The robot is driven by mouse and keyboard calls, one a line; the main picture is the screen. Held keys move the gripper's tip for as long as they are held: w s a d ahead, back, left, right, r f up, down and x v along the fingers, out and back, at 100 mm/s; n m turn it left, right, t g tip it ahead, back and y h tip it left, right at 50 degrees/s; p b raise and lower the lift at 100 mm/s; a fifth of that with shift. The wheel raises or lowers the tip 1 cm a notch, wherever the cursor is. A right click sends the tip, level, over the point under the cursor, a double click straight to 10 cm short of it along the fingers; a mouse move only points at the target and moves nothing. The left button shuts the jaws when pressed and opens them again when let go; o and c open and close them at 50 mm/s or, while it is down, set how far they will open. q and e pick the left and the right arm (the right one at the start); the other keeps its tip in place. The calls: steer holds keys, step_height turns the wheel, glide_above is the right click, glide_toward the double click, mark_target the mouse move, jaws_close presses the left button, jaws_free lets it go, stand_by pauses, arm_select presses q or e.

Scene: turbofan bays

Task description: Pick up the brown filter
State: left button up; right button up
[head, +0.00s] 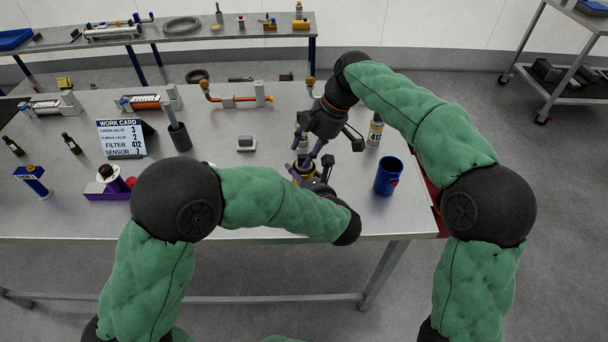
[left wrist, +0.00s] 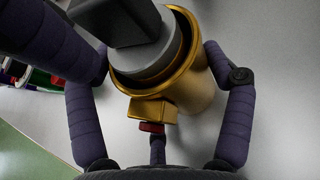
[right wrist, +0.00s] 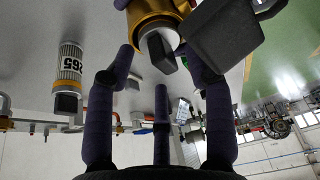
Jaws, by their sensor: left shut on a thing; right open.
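A brown-gold cylinder (head: 301,181), open at the top with a grey, dark-knobbed piece inside, stands near the table's front edge. It fills the upper left wrist view (left wrist: 195,95), and its knobbed end shows at the top of the right wrist view (right wrist: 150,12). My left gripper (head: 312,180) is shut around it from the front. My right gripper (head: 335,146) is open and empty just above and behind it. A white canister marked 412 (head: 375,134) stands to the right. A canister marked 265 (right wrist: 69,66) shows in the right wrist view. My grippers partly hide the cylinder in the head view.
A blue mug (head: 388,176) stands right of my grippers, near the table's right edge. A small grey block (head: 246,144), a dark holder (head: 179,137) and the work card (head: 122,138), reading filter 412, are to the left. A red-orange pipe (head: 238,98) lies behind.

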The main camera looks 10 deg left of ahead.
steer(key=shift+s+a+f, duration=0.1)
steer(key=shift+a+f, duration=0.2)
steer(key=shift+f, duration=0.3)
jaws_close()
step_height(320, 180, up, 18)
stand_by(0.5)
stand_by(0.4)
arm_select(q)
steer(key=o, duration=1.2)
